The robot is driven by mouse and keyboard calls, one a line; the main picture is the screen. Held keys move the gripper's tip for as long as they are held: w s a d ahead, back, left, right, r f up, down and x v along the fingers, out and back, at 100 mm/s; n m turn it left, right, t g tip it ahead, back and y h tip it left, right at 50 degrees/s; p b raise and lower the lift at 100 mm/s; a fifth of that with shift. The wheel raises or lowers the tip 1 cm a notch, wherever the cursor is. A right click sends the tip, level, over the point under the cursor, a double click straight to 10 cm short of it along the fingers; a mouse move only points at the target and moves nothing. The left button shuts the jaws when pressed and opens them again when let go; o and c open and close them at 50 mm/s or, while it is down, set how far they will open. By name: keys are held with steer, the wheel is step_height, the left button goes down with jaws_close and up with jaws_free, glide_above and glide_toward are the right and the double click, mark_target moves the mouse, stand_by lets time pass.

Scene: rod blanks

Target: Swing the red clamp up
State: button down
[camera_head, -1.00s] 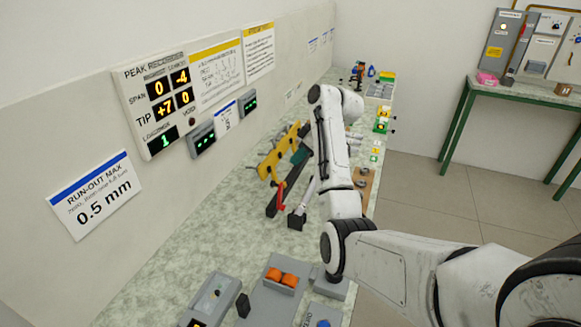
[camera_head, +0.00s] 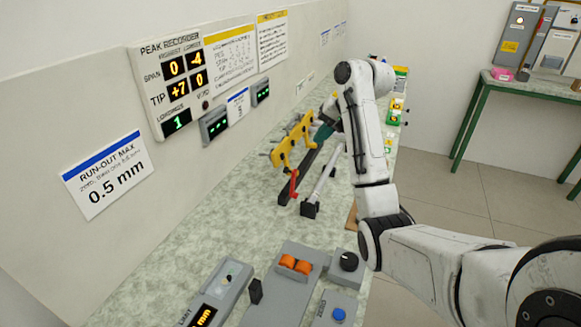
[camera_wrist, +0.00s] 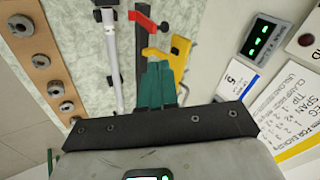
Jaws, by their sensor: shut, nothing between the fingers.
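The red clamp (camera_head: 294,184) is a small red arm at the near end of a dark rail (camera_head: 308,174) on the bench. In the wrist view the red clamp (camera_wrist: 147,19) lies across the rail (camera_wrist: 141,65), with a black tip at its right end. My gripper (camera_head: 322,134) has teal fingers pressed together and empty. It is above the far part of the rail, beside the yellow bracket (camera_head: 293,142). In the wrist view my gripper's fingertips (camera_wrist: 158,66) point toward the clamp, with a clear gap between them. The far side of my gripper is hidden by my arm.
A grey rod (camera_head: 322,182) on a dark block lies right of the rail. Wall gauges and signs stand close on the left. A grey fixture with orange rollers (camera_head: 295,264) is nearer. Ring blanks (camera_wrist: 43,61) sit on a brown board.

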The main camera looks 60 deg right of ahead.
steer(key=a+m, duration=0.1)
steer(key=m, duration=0.4)
glide_toward(285, 168)
steer(key=x, duration=0.5)
steer(key=shift+s+d+f, duration=0.15)
steer(key=shift+f, duration=0.3)
steer(key=shift+w+r+g+p, duration=0.3)
steer(key=shift+w+p, duration=0.1)
steer(key=shift+p, duration=0.55)
steer(key=shift+w+f+g+p, duration=0.2)
steer(key=shift+w+f+p, duration=0.15)
steer(key=shift+w, duration=0.2)
steer(key=shift+w+f+g+p, duration=0.25)
steer(key=shift+w+p, duration=0.15)
steer(key=shift+w, duration=0.1)
